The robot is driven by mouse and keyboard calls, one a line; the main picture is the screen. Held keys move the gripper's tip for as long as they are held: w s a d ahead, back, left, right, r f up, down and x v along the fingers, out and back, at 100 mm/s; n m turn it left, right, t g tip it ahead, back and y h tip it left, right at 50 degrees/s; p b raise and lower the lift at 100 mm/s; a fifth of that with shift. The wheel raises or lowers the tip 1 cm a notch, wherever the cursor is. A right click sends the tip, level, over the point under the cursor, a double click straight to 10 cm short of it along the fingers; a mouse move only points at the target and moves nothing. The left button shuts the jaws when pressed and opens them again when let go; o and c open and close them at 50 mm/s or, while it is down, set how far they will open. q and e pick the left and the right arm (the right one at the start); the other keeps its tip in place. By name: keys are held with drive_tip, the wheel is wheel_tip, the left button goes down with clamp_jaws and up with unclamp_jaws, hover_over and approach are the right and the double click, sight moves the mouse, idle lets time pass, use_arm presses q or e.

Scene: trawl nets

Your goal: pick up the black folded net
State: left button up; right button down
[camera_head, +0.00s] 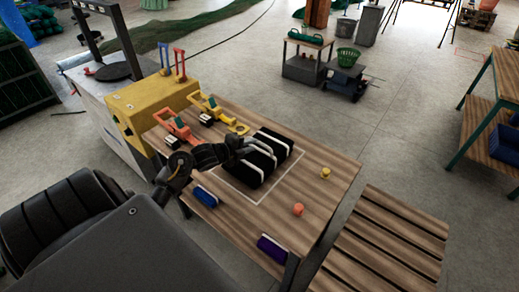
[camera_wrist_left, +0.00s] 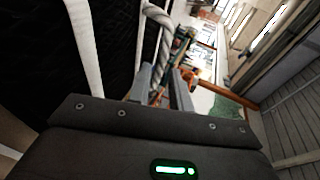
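The black folded net (camera_head: 256,172) lies on the wooden table (camera_head: 325,192), bound with white straps, inside a pale marked rectangle. My left gripper (camera_head: 243,149) is over the net's left side, close to the straps. In the left wrist view, the black net (camera_wrist_left: 35,55) fills the left with white straps across it. My left fingers (camera_wrist_left: 161,82) stand apart there, with a gap between them. A grey twisted rope (camera_wrist_left: 161,28) reaches down toward this gap; whether the fingers touch it is unclear. My right gripper is not in view.
Orange (camera_head: 175,128) and yellow (camera_head: 213,109) tools lie behind the net, near a yellow box (camera_head: 150,100). A blue item (camera_head: 206,197), purple item (camera_head: 272,248), orange piece (camera_head: 298,209) and yellow piece (camera_head: 325,173) lie around the net. A slatted bench (camera_head: 385,240) stands at right.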

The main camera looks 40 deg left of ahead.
sight(258, 143)
use_arm(q)
drive_tip(key=shift+w+r, duration=0.1)
drive_tip(key=shift+w, duration=0.25)
drive_tip(key=p+x, duration=0.1)
drive_tip(key=x, duration=0.2)
drive_tip(key=shift+w+d+f+p, duration=0.1)
drive_tip(key=shift+w+f+p, duration=0.15)
drive_tip(key=shift+w+p, duration=0.1)
drive_tip(key=shift+w+d+f, duration=0.1)
drive_tip(key=shift+w+f, duration=0.1)
drive_tip(key=shift+w, duration=0.1)
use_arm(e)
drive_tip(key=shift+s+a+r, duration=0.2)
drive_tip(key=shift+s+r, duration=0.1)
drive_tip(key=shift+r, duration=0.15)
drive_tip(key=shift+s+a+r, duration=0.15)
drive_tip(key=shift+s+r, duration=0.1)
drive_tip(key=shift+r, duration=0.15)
use_arm(q)
drive_tip(key=c, duration=0.4)
clamp_jaws()
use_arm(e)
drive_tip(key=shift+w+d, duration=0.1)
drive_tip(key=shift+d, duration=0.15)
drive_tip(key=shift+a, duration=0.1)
use_arm(q)
drive_tip(key=shift+r, duration=0.1)
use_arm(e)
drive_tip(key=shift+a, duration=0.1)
